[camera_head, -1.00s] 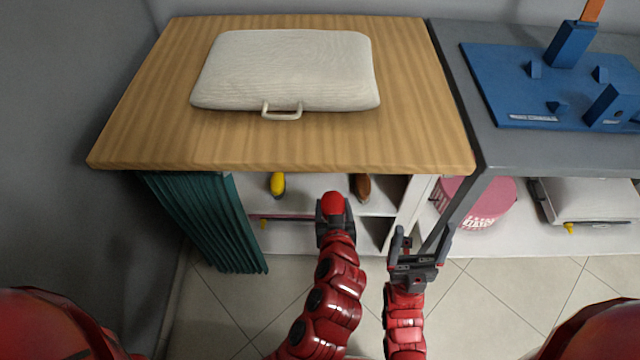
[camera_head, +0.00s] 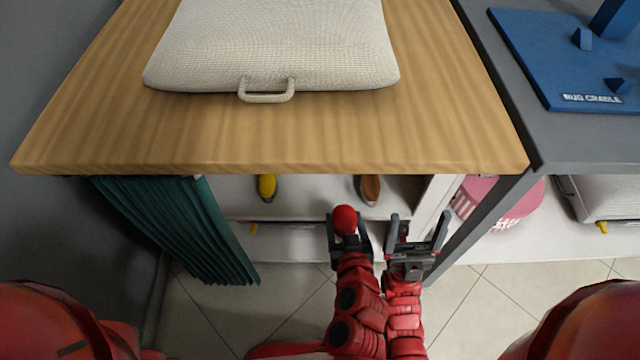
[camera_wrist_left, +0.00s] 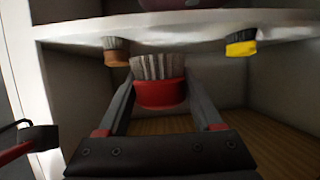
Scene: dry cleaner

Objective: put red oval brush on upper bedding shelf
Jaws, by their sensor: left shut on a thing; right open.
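The red oval brush (camera_head: 345,219) is held in my left gripper (camera_head: 347,228), which is shut on it. The left wrist view looks upside down; there the red brush (camera_wrist_left: 160,92) has grey bristles and sits between my fingers. The upper bedding shelf (camera_head: 315,200) is the white board under the wooden top. A yellow brush (camera_head: 267,187) and a brown brush (camera_head: 369,189) stand on it. The red brush is at the shelf's front, right of centre; I cannot tell whether it touches the shelf. My right gripper (camera_head: 418,232) is open and empty, right of the left one.
The wooden counter (camera_head: 450,130) overhangs the shelf and carries a beige bedding case (camera_head: 270,50). A green curtain (camera_head: 185,230) hangs at the left. A grey table leg (camera_head: 485,225) and a pink round box (camera_head: 515,205) stand at the right. Shelf room shows between the two brushes.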

